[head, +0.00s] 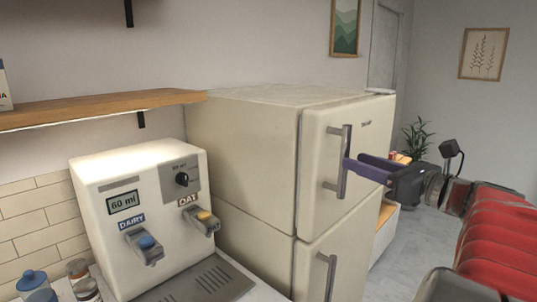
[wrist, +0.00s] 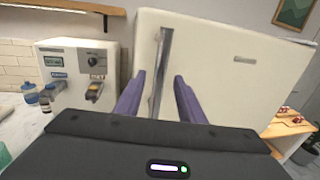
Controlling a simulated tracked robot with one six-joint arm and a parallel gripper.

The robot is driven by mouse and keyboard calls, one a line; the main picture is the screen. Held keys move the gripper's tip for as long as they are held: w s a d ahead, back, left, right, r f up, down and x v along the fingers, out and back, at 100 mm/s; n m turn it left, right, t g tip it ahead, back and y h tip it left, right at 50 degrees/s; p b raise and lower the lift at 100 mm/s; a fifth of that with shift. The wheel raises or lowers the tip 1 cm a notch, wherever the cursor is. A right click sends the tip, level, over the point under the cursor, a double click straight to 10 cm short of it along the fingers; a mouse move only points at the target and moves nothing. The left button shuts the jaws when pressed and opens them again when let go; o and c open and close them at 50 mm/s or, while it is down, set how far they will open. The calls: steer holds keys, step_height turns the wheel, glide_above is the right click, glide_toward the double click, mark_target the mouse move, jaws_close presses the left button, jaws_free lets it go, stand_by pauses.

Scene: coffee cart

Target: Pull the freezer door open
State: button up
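The freezer door (head: 365,150) is the cream upper door of a two-door fridge, and it looks shut. Its upright grey bar handle (head: 345,165) is near the door's left edge. In the wrist view the door (wrist: 225,75) fills the middle and the handle (wrist: 164,65) runs up between my purple fingers. My gripper (head: 354,163) reaches in from the right at the handle's middle height. In the wrist view my gripper (wrist: 160,82) is open, with a gap on each side of the handle. I cannot tell whether a finger touches it.
The lower fridge door (head: 335,255) has its own handle (head: 327,275). A milk dispenser (head: 140,210) stands on the counter at left, below a wooden shelf (head: 100,108). Red rounded shapes (head: 495,235) are at the lower right. Grey floor (head: 408,255) shows between them and the fridge.

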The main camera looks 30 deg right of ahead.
mark_target(342, 187)
steer(key=shift+w+a, duration=0.2)
steer(key=shift+w, duration=1.15)
steer(key=shift+w+a, duration=0.2)
steer(key=shift+w, duration=1.15)
jaws_close()
steer(key=shift+d, duration=0.1)
